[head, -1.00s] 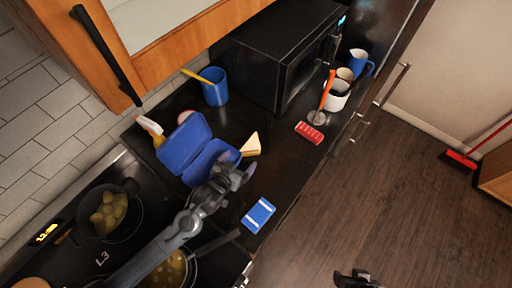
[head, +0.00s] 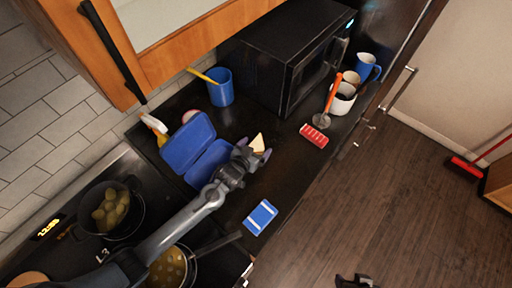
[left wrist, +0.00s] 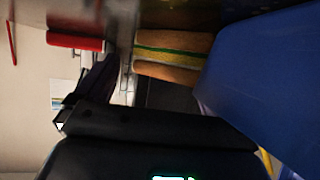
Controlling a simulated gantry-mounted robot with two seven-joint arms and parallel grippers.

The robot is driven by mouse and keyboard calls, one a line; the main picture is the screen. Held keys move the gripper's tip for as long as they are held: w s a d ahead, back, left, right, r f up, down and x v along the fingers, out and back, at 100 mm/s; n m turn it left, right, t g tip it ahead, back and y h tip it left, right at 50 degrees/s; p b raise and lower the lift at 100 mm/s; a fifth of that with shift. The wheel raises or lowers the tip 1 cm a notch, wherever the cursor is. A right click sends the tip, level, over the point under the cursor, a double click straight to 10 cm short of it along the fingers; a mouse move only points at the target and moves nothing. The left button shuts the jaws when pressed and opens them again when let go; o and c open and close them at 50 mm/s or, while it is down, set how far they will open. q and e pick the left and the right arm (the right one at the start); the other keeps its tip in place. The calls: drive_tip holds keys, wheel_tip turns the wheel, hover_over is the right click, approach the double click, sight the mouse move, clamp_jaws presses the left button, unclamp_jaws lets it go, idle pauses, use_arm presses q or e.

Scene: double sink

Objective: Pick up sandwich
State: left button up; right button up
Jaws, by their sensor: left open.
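The sandwich (head: 258,142) is a pale bread wedge on the dark counter, just right of an open blue lunchbox (head: 188,143). My left gripper (head: 253,154) is open right at the sandwich and covers its near part. Whether the fingers touch it I cannot tell. In the left wrist view the sandwich (left wrist: 172,58) shows brown bread with a green and yellow filling, close ahead, beside the blue lunchbox (left wrist: 268,75). My right gripper (head: 356,281) is a small dark shape at the bottom edge, far from the sandwich; its jaws are unclear.
A blue and white packet (head: 260,217) lies near the counter edge. A red block (head: 314,135) lies to the right. A blue cup (head: 220,87) and a black microwave (head: 285,55) stand behind. A pot (head: 165,268) and a pan (head: 110,208) are at the left.

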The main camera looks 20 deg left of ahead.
use_arm(q)
drive_tip(key=c, duration=0.7)
drive_tip(key=shift+o, duration=0.2)
drive_tip(key=shift+r, duration=0.2)
drive_tip(key=shift+c, duration=0.2)
